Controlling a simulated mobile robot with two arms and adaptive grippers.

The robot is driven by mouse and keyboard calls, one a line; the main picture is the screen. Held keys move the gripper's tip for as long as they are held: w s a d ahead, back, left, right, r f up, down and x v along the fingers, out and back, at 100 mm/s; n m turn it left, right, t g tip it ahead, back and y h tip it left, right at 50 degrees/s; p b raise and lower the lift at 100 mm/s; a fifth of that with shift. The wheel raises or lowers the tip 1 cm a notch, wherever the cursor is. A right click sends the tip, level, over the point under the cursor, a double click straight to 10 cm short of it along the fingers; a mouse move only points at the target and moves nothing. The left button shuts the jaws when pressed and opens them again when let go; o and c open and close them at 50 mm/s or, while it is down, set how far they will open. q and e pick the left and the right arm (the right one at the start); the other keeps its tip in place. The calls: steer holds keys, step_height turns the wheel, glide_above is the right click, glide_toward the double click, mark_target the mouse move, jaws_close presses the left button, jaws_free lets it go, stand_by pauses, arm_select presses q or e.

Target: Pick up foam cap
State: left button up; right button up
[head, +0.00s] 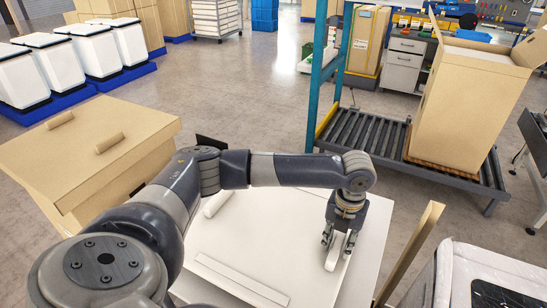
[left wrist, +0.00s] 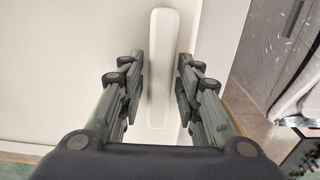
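The fingers are apart, one on each side, with a visible gap to the cap on both sides. The near end of the cap is close to the gripper's palm. My right gripper is not in view.
A cardboard box (head: 90,155) stands left. A roller conveyor (head: 400,140) holds a tall open box (head: 468,100).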

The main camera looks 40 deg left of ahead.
arm_select(q)
jaws_close()
steer(key=shift+r, duration=0.15)
